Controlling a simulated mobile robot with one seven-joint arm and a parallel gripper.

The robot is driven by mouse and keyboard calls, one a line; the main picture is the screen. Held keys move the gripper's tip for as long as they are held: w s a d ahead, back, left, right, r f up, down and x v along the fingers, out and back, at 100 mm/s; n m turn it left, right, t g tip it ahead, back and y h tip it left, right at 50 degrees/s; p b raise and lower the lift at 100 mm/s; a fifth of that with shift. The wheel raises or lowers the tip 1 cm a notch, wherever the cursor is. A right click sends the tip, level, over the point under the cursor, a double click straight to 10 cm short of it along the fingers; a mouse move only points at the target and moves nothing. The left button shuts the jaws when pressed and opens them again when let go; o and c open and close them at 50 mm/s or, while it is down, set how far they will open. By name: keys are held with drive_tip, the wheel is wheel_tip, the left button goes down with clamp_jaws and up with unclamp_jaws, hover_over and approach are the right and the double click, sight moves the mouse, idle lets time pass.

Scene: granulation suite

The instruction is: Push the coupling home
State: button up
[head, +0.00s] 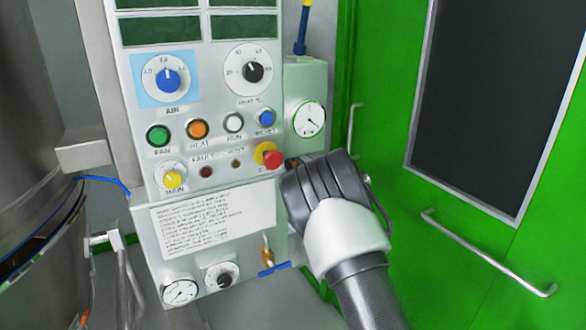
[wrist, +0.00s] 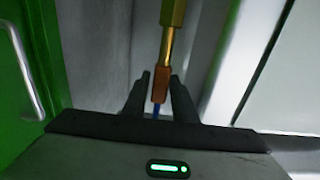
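The coupling is a small copper-brown sleeve (wrist: 160,84) in the wrist view, in line with a brass stem (wrist: 168,45) and a wider brass hex part (wrist: 173,12) above it. The sleeve meets the lower end of the stem; how far it sits on it cannot be told. A bit of blue hose (wrist: 156,110) shows below the sleeve. My gripper (wrist: 160,82) has its two dark fingers close on both sides of the sleeve and looks shut on it. In the head view my gripper (head: 290,165) is right of the panel, and its own wrist hides the coupling.
The control panel (head: 215,160) with knobs and buttons stands left of my gripper. A red stop button (head: 272,159) is very near the fingers. A pressure gauge (head: 308,118) is just above. Green doors with a metal handle (head: 485,250) are at right, a steel vessel (head: 30,150) at left.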

clamp_jaws()
drive_tip(key=shift+s+f+b, duration=0.1)
drive_tip(key=shift+f+b, duration=1.25)
drive_tip(key=shift+f, duration=0.9)
unclamp_jaws()
drive_tip(key=shift+f, duration=0.1)
drive_tip(key=p+v, duration=0.1)
drive_tip(key=v, duration=1.6)
drive_tip(key=shift+p, duration=0.4)
